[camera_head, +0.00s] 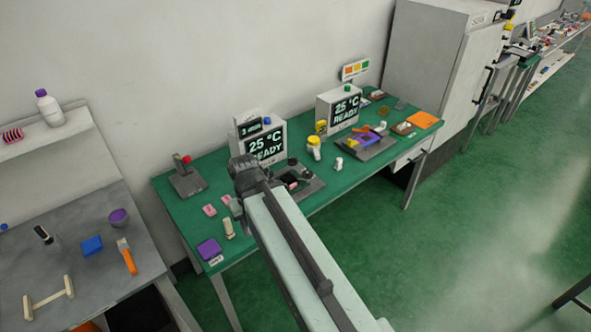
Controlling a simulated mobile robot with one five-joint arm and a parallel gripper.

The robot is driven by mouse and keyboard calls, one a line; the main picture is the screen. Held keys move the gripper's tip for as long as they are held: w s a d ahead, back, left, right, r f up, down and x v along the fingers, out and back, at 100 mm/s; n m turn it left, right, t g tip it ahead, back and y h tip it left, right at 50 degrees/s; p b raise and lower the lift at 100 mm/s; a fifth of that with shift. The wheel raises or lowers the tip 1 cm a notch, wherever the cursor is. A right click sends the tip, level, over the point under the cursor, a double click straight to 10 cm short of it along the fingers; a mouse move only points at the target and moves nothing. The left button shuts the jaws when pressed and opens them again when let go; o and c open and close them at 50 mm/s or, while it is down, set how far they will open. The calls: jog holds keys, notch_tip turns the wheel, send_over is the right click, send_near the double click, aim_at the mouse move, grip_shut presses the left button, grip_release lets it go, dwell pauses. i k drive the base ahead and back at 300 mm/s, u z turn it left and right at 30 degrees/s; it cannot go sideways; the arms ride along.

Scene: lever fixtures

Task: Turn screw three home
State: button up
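I cannot make out any screw marked three. A grey box (265,145) on the green table has a small sign (255,128) that seems to begin with a 3, and a screen reading 25 °C READY. A dark plate fixture (310,187) lies in front of it, partly hidden by my arm. A red-knobbed lever fixture (187,183) stands to the left. My arm crosses the table's front edge, its dark far end in front of the grey box. My gripper's fingers cannot be made out clearly.
A second READY box (339,108) and a fixture plate (366,147) stand to the right, with a yellow-topped item (314,142) nearby. A purple block (209,249) and small pink and beige pieces lie at the front left. A grey bench (70,280) is further left.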

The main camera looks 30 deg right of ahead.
aim_at(293, 161)
jog(key=z, duration=0.6)
jog(key=i, duration=0.5)
jog(key=z, duration=0.8)
jog(key=k, duration=0.85)
jog(key=u, duration=0.6)
jog(key=i, duration=1)
